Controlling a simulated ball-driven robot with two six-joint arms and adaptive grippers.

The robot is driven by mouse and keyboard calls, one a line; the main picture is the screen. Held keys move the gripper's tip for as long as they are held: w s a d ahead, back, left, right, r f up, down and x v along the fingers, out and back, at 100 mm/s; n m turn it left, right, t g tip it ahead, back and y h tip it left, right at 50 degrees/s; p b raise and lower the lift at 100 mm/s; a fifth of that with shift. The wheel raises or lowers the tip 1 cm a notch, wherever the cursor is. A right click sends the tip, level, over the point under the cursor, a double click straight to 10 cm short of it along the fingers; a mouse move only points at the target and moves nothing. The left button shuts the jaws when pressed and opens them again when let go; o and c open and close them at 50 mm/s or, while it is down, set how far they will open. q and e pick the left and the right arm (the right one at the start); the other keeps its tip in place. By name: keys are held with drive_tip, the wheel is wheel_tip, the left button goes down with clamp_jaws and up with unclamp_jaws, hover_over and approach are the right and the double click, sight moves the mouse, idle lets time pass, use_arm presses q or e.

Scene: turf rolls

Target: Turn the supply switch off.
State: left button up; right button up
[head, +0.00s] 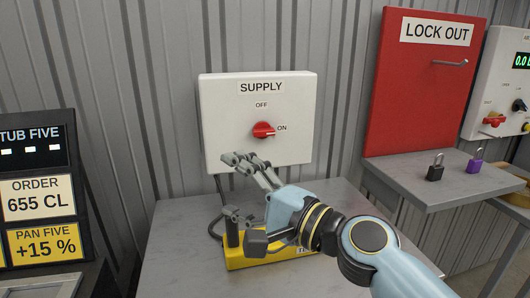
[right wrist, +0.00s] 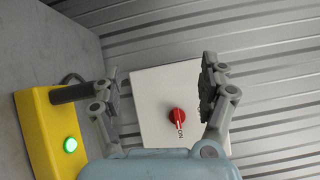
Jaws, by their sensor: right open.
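The supply switch is a red rotary knob (head: 263,130) on a white box labelled SUPPLY (head: 220,120). Its pointer is turned right, toward ON; OFF is printed above it. My right gripper (head: 234,187) is open and empty, in front of and below the box, apart from the knob. In the right wrist view the knob (right wrist: 177,116) shows beyond and between the spread fingers of the gripper (right wrist: 160,82), nearer the right finger. The white box (right wrist: 155,90) is partly hidden by that finger. My left gripper is not in view.
A yellow box (head: 240,263) on the grey table sits under my right gripper, partly hidden; its green light (right wrist: 70,145) is lit. A red LOCK OUT board (head: 415,100), black padlock (head: 435,172) and purple padlock (head: 475,166) are right. A display panel (head: 38,195) stands left.

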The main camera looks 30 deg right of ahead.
drive_tip(key=w+d+r+m+t+h, duration=0.35)
drive_tip(key=w+d+m+h, duration=0.35)
drive_tip(key=m, duration=0.6)
drive_tip(key=m+g+h, duration=0.3)
drive_tip(key=m+h, duration=0.2)
drive_tip(key=m, duration=0.5)
approach(265, 134)
drive_tip(key=shift+m, duration=0.3)
drive_tip(key=x, duration=1)
drive_tip(key=shift+c, duration=0.4)
drive_tip(key=c, duration=1.1)
